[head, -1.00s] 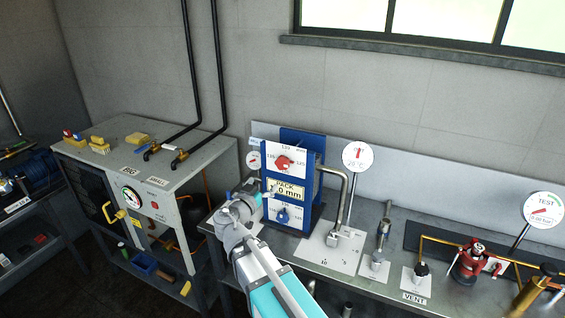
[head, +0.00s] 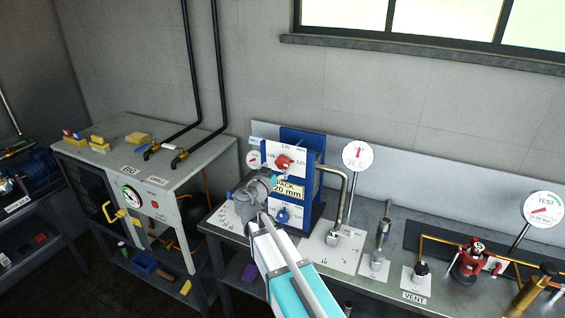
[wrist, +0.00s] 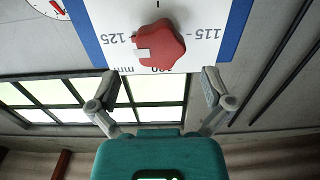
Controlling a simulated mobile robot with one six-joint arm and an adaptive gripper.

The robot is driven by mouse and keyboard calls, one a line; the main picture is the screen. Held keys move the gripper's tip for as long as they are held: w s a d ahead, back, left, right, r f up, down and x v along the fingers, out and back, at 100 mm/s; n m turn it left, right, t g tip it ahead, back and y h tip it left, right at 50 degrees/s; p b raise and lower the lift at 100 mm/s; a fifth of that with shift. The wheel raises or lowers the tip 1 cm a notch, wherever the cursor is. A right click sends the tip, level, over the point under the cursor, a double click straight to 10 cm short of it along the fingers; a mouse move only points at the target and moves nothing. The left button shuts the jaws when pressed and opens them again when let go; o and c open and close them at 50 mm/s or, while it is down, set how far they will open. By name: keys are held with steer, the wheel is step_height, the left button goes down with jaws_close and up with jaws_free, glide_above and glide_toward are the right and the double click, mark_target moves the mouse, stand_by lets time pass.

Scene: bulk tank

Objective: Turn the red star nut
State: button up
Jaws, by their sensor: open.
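The red star nut (head: 284,162) sits on the white dial plate near the top of the blue stand. In the wrist view the nut (wrist: 163,48) is large, above centre, with a white mark on its left side, towards the 125 label. The picture there is upside down. My gripper (wrist: 159,79) has its two fingers spread wide, with nothing between them; the nut lies just beyond the tips, apart from them. In the head view my gripper (head: 268,180) is just below and left of the nut, covering part of the yellow PACK label.
A blue knob (head: 283,215) sits below the PACK label (head: 290,190). A bent metal pipe (head: 345,190) stands right of the blue stand (head: 310,195). A round gauge (head: 358,156) is behind it. A red valve (head: 468,262) stands farther right on the bench.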

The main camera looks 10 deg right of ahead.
mark_target(281, 163)
steer(key=shift+x, duration=2.35)
steer(key=c, duration=1.1)
steer(key=shift+c, duration=0.2)
